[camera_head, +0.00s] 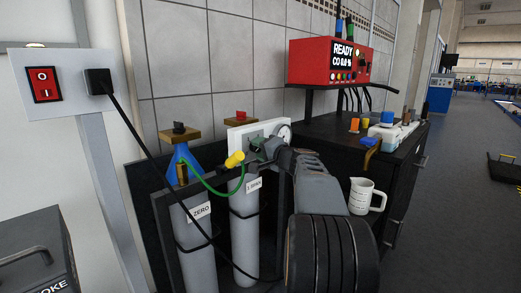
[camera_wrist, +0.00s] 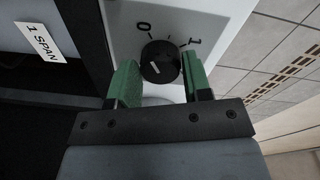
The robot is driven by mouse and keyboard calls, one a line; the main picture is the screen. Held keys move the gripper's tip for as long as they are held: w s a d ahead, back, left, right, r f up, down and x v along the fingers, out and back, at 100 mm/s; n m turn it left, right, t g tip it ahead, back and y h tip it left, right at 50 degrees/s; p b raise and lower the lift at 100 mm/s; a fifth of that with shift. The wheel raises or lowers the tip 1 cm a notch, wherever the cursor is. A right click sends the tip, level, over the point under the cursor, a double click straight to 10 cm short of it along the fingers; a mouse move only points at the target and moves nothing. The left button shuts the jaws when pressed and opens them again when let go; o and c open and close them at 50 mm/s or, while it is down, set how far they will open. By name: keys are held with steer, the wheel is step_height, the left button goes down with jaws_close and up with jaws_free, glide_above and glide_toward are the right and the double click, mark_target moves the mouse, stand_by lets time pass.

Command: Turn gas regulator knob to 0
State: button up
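The regulator knob (camera_wrist: 160,62) is round and black with a short white mark. It sits on a white panel (camera_wrist: 220,18) with printed 0 and 1 marks, the 0 at upper left and the 1 at upper right in the wrist view. In the head view my gripper (camera_head: 264,152) is at the white panel (camera_head: 255,126), and the knob cannot be made out there.
Grey cylinders labelled ZERO (camera_head: 199,235) and 1 SPAN (camera_head: 245,235) stand below the panel, with a green hose (camera_head: 212,190) beside my gripper. A red READY box (camera_head: 308,62) and a white jug (camera_head: 361,196) are to the right. A black cable (camera_head: 150,160) hangs left.

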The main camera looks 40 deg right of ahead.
steer(key=o, duration=0.4)
steer(key=shift+c, duration=0.2)
steer(key=s+d+p, duration=0.1)
steer(key=s+p, duration=0.1)
steer(key=s, duration=1.1)
steer(key=shift+s+d+r, duration=0.2)
steer(key=shift+s+d, duration=0.05)
steer(key=shift+s, duration=0.15)
